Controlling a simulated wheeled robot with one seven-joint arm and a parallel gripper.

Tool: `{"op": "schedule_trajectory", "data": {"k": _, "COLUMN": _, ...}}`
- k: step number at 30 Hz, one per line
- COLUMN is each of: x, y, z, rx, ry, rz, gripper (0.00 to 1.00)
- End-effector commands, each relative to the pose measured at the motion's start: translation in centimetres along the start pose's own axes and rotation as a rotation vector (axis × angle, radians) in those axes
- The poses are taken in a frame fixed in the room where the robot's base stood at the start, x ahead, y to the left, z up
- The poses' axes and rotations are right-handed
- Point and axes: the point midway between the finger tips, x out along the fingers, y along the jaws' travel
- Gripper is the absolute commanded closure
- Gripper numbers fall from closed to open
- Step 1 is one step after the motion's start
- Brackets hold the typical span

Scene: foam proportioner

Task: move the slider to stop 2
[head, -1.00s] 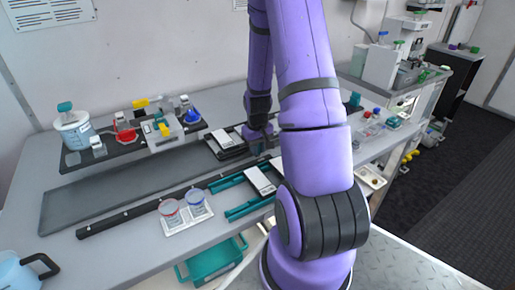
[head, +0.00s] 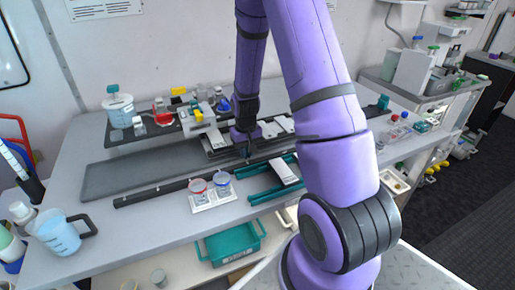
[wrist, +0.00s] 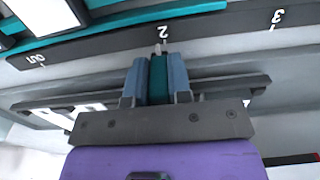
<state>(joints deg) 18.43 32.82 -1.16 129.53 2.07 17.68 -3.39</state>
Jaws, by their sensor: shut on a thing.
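My gripper (wrist: 158,80) is shut on the teal slider handle (wrist: 158,78) in the wrist view, with a blue-grey finger on each side of it. The small light pointer (wrist: 159,48) at the handle's tip lines up with the "2" mark (wrist: 162,32) on the dark labelled rail (wrist: 215,47). In the head view my gripper (head: 246,148) is low over the bench at the rail, and the handle is mostly hidden there.
A teal frame with a white card (head: 284,171) lies just in front of the rail. Two small cups (head: 210,190) stand on a white holder to its left. Jars and a device stand on the dark shelf (head: 150,131) behind. A blue jug (head: 57,236) is at front left.

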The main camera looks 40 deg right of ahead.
Motion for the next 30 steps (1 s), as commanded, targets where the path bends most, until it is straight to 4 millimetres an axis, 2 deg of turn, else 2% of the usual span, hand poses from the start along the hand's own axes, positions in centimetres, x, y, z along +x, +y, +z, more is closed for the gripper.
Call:
{"op": "schedule_trajectory", "data": {"k": 4, "x": -0.02, "y": -0.70, "z": -0.02, "rx": -0.001, "ry": 0.001, "rz": 0.000, "gripper": 1.00}}
{"op": "schedule_trajectory", "data": {"k": 14, "x": -0.02, "y": -0.78, "z": -0.02, "rx": 0.000, "ry": 0.001, "rz": 0.000, "gripper": 1.00}}
{"op": "schedule_trajectory", "data": {"k": 15, "x": -0.02, "y": -0.77, "z": -0.02, "rx": 0.000, "ry": 0.001, "rz": 0.000, "gripper": 0.79}}
{"op": "schedule_trajectory", "data": {"k": 18, "x": -0.02, "y": -0.76, "z": -0.02, "rx": 0.000, "ry": 0.001, "rz": 0.000, "gripper": 0.56}}
{"op": "schedule_trajectory", "data": {"k": 26, "x": -0.03, "y": -0.75, "z": -0.01, "rx": 0.000, "ry": 0.001, "rz": 0.000, "gripper": 0.55}}
{"op": "schedule_trajectory", "data": {"k": 30, "x": -0.66, "y": -0.75, "z": -0.04, "rx": 0.000, "ry": 0.002, "rz": 0.000, "gripper": 0.55}}
